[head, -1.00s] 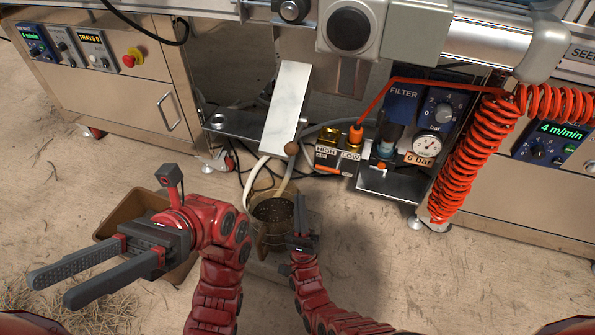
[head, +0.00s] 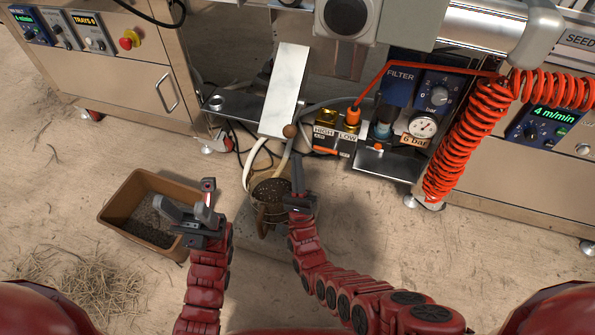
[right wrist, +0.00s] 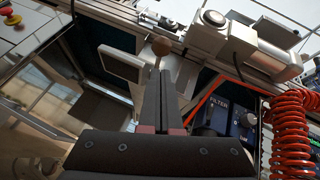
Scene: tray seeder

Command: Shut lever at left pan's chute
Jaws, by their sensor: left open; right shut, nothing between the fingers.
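The lever shows as a brown ball knob (head: 290,131) at the lower end of the pale sloping metal chute (head: 284,90). In the right wrist view the knob (right wrist: 161,46) stands just beyond the fingertips, on a thin stem beside a pale plate. My right gripper (head: 297,160) is shut and empty, its fingers pointing at the knob from below. They look close to it; contact cannot be told. My left gripper (head: 184,209) is open and empty, in front of the brown bin. The lever's pivot is not clear.
A pail (head: 259,213) stands on the floor under the chute, partly behind my right gripper. A brown bin (head: 118,225) with dark grains is at left. Brass valves (head: 326,117), a filter unit (head: 399,88) and a red coiled hose (head: 462,150) are to the right.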

